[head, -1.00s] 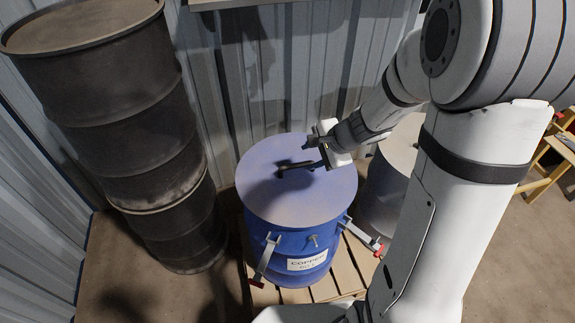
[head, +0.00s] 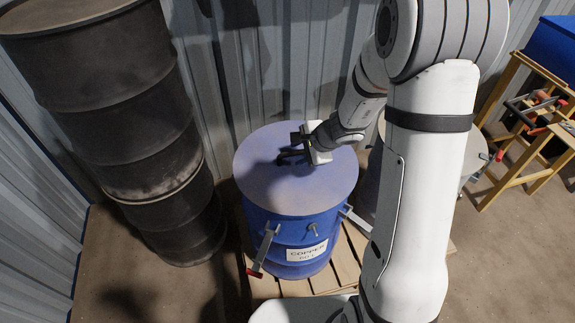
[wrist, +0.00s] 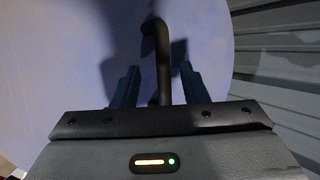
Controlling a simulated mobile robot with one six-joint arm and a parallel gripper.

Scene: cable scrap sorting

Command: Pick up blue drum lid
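The blue drum lid (head: 262,195) lies flat on top of a blue drum (head: 290,237) with a label reading "COPPER". In the wrist view the lid (wrist: 55,60) fills most of the picture. A dark bent handle (wrist: 157,45) rises from it. My gripper (wrist: 158,85) is open, with one finger on each side of the handle and visible gaps between. In the head view my gripper (head: 291,153) is low over the lid's middle and hides most of the handle. I cannot tell how deep the fingers reach along the handle.
Clamps with red ends (head: 263,252) hang on the blue drum's side. The drum stands on a wooden pallet (head: 293,288). A tall dark stack of drums (head: 140,130) stands close on the left. A corrugated metal wall (head: 285,60) is behind. A wooden bench (head: 510,150) with tools is at right.

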